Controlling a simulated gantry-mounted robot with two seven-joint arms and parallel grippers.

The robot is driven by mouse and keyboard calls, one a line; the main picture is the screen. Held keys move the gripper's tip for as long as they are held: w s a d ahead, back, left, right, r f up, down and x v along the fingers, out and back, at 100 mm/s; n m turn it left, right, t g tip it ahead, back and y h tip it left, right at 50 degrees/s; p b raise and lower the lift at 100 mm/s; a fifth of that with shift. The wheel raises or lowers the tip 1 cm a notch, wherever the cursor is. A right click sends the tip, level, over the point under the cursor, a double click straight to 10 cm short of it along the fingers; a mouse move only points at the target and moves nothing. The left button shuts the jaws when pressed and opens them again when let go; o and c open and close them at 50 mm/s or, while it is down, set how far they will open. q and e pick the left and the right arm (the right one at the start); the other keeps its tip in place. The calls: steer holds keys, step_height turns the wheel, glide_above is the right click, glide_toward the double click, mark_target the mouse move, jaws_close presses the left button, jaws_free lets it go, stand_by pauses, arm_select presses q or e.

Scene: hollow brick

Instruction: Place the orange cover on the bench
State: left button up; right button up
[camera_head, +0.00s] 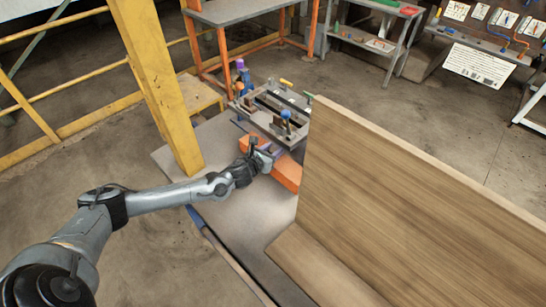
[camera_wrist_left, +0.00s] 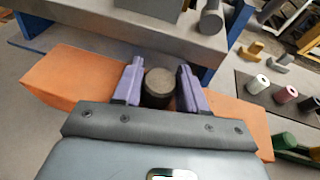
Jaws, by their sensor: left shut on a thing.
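The orange cover (camera_head: 287,172) is a long block at the near side of a metal fixture in the head view. It also shows on both sides of my gripper in the left wrist view (camera_wrist_left: 70,82). My left gripper (camera_head: 268,153) has its purple fingers on either side of a dark round knob (camera_wrist_left: 158,82) at the cover's middle, and is shut on it. The grey bench (camera_head: 225,165) lies below, with bare surface at the left and front. Whether the cover touches the bench or fixture is unclear. My right gripper is not in view.
The fixture (camera_head: 270,100) with knobs and clamps stands just behind the cover. A large upright wooden panel (camera_head: 420,190) blocks the right side. A yellow post (camera_head: 160,90) rises at the bench's left edge, close to my left arm.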

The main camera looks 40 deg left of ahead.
arm_select(q)
steer(key=shift+w+f, duration=0.1)
steer(key=shift+f, duration=1.65)
steer(key=shift+f, duration=0.15)
steer(key=o, duration=1.2)
steer(key=shift+c, duration=0.2)
